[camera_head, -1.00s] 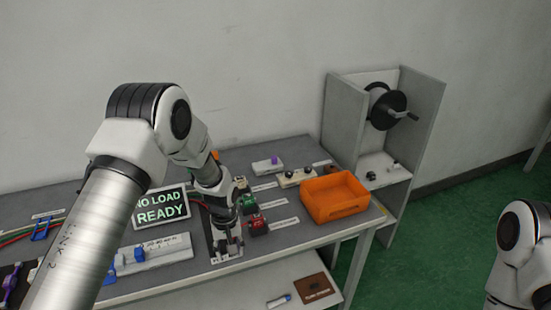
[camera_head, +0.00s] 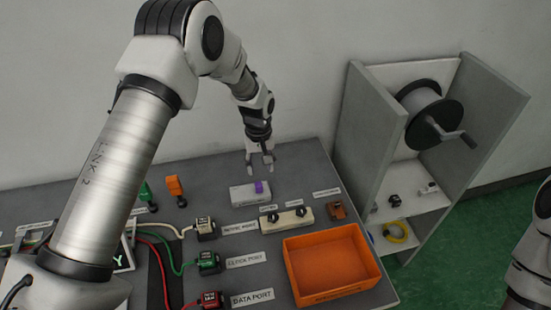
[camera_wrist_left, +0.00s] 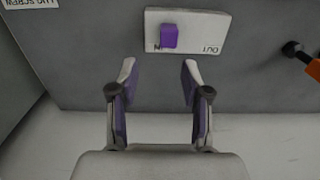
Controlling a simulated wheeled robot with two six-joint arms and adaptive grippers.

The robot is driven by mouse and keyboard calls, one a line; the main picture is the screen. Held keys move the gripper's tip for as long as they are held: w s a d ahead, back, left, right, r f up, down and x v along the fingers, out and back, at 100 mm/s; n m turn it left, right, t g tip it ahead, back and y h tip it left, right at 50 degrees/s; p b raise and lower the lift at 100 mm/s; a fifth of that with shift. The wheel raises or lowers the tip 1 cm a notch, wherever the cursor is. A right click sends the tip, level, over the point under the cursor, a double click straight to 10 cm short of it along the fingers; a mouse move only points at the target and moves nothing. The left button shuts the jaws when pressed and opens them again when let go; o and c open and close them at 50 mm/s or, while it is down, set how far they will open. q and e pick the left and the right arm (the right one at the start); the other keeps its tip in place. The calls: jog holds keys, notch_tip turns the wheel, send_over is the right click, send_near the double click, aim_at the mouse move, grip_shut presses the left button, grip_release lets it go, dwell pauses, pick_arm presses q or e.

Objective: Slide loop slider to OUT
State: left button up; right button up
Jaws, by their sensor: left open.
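The loop slider is a white block (camera_head: 240,195) with a purple knob (camera_head: 258,187), lying on the grey table near its back edge. In the left wrist view the block (camera_wrist_left: 210,25) shows the word OUT at its right end. The purple knob (camera_wrist_left: 169,36) stands at the other end, over a partly covered label that seems to read IN. My left gripper (camera_head: 260,169) is open and empty, just behind the slider in the head view. In the left wrist view its fingertips (camera_wrist_left: 158,68) are spread short of the block, with the knob ahead between them, not touching. My right gripper is out of view.
An orange bin (camera_head: 330,265) stands at the table's front right. A cream block with dark knobs (camera_head: 287,220) lies between it and the slider. Ports with cables (camera_head: 207,263) are at front left. A grey stand with a spool (camera_head: 435,115) rises at right.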

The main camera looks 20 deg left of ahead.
aim_at(259, 184)
pick_arm(q)
jog(key=shift+w+f, duration=0.2)
jog(key=s+f, duration=0.1)
jog(key=s, duration=0.1)
jog(key=s+f+p, duration=0.1)
jog(key=shift+s+f+p, duration=0.3)
jog(key=shift+s+f, duration=0.05)
jog(key=f, duration=0.1)
jog(key=w+f, duration=0.2)
jog(key=f, duration=0.1)
jog(key=shift+s+r, duration=0.4)
jog(key=shift+s, duration=0.05)
jog(key=c, duration=0.5)
grip_shut()
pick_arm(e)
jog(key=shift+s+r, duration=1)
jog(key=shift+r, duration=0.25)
